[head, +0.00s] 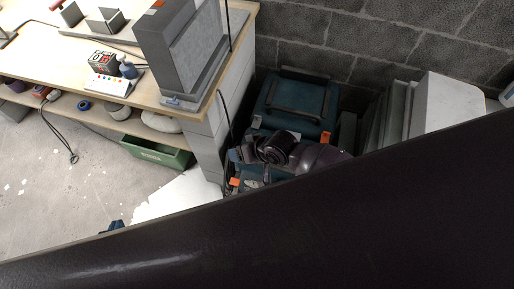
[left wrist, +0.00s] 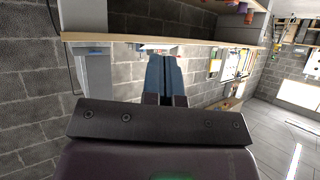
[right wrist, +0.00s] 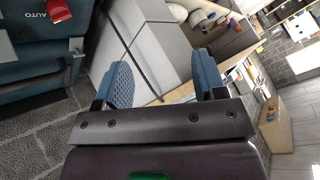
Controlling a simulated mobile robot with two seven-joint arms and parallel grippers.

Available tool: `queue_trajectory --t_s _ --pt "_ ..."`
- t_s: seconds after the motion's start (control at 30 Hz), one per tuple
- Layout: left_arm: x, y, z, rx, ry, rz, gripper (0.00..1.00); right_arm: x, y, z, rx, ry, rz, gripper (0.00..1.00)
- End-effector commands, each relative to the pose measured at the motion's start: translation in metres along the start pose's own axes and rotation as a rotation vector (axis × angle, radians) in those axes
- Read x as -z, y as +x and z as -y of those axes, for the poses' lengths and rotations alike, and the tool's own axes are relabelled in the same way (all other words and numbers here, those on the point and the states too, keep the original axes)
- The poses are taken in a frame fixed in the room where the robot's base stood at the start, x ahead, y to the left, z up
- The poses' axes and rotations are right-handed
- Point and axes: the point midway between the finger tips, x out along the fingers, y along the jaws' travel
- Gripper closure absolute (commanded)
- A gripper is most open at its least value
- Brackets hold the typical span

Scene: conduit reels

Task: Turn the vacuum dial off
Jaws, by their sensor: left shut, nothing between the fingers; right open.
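The teal vacuum body (head: 295,95) stands between the workbench and the block wall. In the right wrist view a teal housing (right wrist: 30,60) is close on the left, marked "AUTO", with a red knob-like part (right wrist: 60,8) at the top edge; I cannot tell its setting. My right gripper (right wrist: 160,85) is open and empty, beside this housing and facing the bench's end. In the head view its dark wrist overlaps the vacuum. My left gripper (head: 112,226) is shut and empty over the floor, mostly hidden behind my dark arm; its blue fingers (left wrist: 165,78) touch.
The workbench (head: 130,60) with a tall grey block (head: 178,48) lies left of the vacuum. A green bin (head: 155,152) sits under its shelf. A pale leaning panel (head: 448,100) is at the right. Open floor lies at the left.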

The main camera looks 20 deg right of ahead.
Motion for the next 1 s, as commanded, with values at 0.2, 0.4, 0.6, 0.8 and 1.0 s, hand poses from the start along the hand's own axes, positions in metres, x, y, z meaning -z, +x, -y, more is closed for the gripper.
queue_trajectory --t_s 0.2,0.4,0.6,0.8,1.0 --pt "-0.036 0.013 -0.003 -0.005 0.005 0.041 1.00 -0.004 0.053 -0.020 -0.047 0.027 0.218 0.36" --pt "-0.056 0.026 -0.006 -0.013 0.014 0.063 1.00 0.002 0.084 -0.059 -0.178 0.074 0.391 0.36" --pt "-0.078 0.032 -0.008 -0.020 0.019 0.092 1.00 0.017 0.098 -0.106 -0.349 0.139 0.508 0.36" --pt "-0.091 0.035 -0.010 -0.023 0.019 0.114 1.00 0.034 0.100 -0.136 -0.466 0.188 0.555 0.36" --pt "-0.093 0.037 -0.011 -0.024 0.017 0.116 1.00 0.036 0.102 -0.145 -0.498 0.204 0.564 0.36"
